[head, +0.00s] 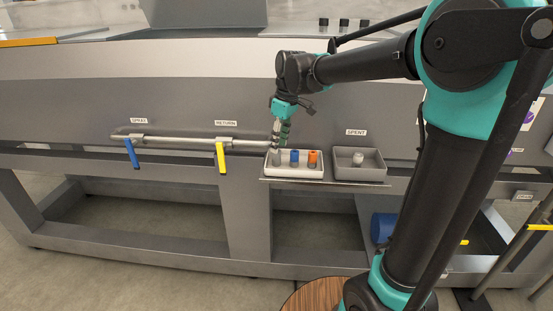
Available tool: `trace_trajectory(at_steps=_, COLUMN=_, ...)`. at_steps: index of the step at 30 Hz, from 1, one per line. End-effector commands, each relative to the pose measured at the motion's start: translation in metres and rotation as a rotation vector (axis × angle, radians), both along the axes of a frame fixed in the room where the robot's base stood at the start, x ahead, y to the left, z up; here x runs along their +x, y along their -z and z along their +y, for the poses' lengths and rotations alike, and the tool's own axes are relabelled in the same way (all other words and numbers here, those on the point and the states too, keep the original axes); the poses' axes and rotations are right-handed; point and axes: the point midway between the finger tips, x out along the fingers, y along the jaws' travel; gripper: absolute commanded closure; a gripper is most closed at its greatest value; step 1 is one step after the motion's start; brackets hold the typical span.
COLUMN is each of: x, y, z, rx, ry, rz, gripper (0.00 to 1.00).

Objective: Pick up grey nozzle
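A small grey nozzle (275,158) stands at the left end of a white tray (302,175), beside a blue nozzle (294,157) and an orange nozzle (313,158). My gripper (279,141) points down just above the left part of the tray, over or very near the grey nozzle and close to the right end of the metal pipe. The fingers are small and blend with the background. I cannot tell whether they touch anything or how far apart they are.
A grey tray (374,178) under the SPENT label holds one pale nozzle (358,159). Left of the white tray runs a metal pipe (180,141) with a blue lever (131,153) and a yellow lever (221,157). A round wooden top (312,296) stands in front.

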Motion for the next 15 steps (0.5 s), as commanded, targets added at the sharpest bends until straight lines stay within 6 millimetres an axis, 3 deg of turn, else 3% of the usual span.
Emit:
trace_trajectory(at_steps=5, x=0.002, y=0.010, z=0.002, rx=0.000, ry=0.000, rz=0.000, gripper=0.63)
trace_trajectory(at_steps=15, x=0.008, y=0.052, z=0.010, rx=0.000, ry=0.000, rz=0.000, gripper=0.63)
